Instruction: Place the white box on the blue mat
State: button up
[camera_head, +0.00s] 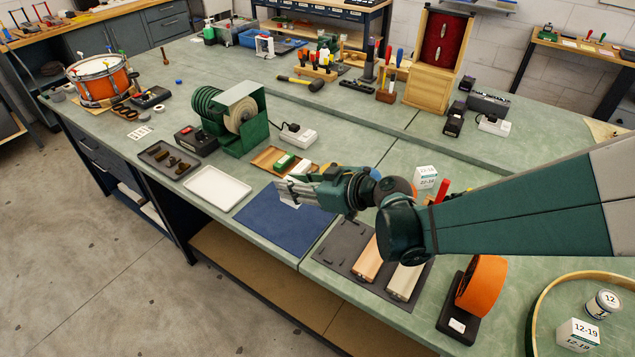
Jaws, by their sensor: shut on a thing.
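The blue mat (277,228) lies flat near the front edge of the bench. My gripper (288,195) is over the back part of the mat, reaching in from the right. It is shut on a white box (291,204), of which only a small part shows below the fingers. The rest of the box is hidden by the fingers. I cannot tell whether the box touches the mat. Another white box with printed numbers (426,176) stands behind my arm. A third white box, marked 12-19 (577,333), is at the lower right.
A white tray (217,189) lies left of the mat. A wooden tray with green and white blocks (281,161) lies behind it. A green grinder (240,117) stands farther back. The bare front of the mat is free.

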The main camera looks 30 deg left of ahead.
jog(key=shift+f+b, duration=0.7)
jog(key=shift+f, duration=1.9)
jog(key=shift+f+b, duration=0.55)
jog(key=shift+f, duration=1.3)
jog(key=shift+f, duration=0.15)
jog(key=o, duration=0.9)
jog(key=shift+r, duration=0.2)
jog(key=p+v, duration=0.2)
jog(key=v, duration=1)
